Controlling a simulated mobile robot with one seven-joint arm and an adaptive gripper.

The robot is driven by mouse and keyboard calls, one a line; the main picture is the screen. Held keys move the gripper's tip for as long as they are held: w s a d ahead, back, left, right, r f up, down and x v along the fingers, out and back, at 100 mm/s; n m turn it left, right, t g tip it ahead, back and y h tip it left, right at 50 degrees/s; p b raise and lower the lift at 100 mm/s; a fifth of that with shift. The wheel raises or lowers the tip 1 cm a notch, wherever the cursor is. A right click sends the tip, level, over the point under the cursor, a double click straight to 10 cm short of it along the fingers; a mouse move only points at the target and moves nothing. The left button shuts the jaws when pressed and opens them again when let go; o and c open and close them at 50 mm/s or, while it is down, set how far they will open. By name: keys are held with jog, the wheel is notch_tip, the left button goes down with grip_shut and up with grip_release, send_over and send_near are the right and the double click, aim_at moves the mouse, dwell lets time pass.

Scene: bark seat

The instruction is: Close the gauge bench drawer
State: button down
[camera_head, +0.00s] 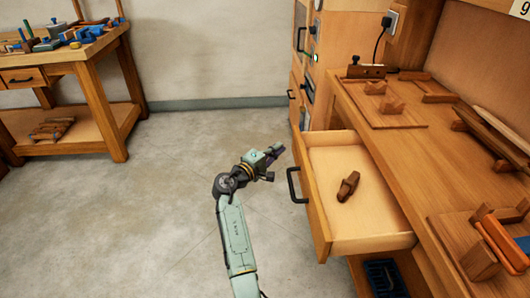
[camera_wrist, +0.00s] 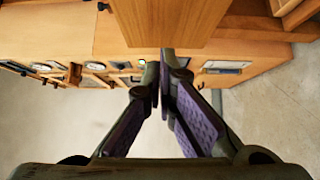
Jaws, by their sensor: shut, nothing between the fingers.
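The gauge bench drawer (camera_head: 312,215) is pulled out to the left from the workbench in the head view. Its black handle (camera_head: 295,185) is on its front. A small brown wooden piece (camera_head: 348,186) lies inside the drawer. My gripper (camera_head: 276,152) is shut and empty, just left of the drawer's far front corner. It does not appear to touch the handle. In the wrist view my gripper's fingers (camera_wrist: 160,85) are together, with a wooden panel (camera_wrist: 165,20) just beyond the tips; I cannot tell whether they touch it.
The bench top (camera_head: 400,140) carries wooden blocks and an orange-handled tool (camera_head: 503,243). A wooden cabinet (camera_head: 335,55) stands behind the drawer. Another workbench (camera_head: 75,60) with tools is at the back left. The grey floor (camera_head: 130,220) left of the drawer is clear. A blue crate (camera_head: 384,278) sits below the drawer.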

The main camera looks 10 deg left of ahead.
jog(key=shift+w+d+p, duration=0.15)
jog(key=shift+d, duration=0.55)
jog(key=shift+w+d+p, duration=0.15)
jog(key=shift+d, duration=0.55)
jog(key=w+d, duration=0.2)
jog(key=d, duration=0.5)
jog(key=w+d+b, duration=0.1)
jog(key=w+d, duration=0.1)
jog(key=d, duration=0.6)
jog(key=w+d, duration=0.2)
jog(key=d, duration=0.5)
jog(key=shift+d+b, duration=0.3)
jog(key=shift+d, duration=0.05)
jog(key=shift+d+r, duration=0.1)
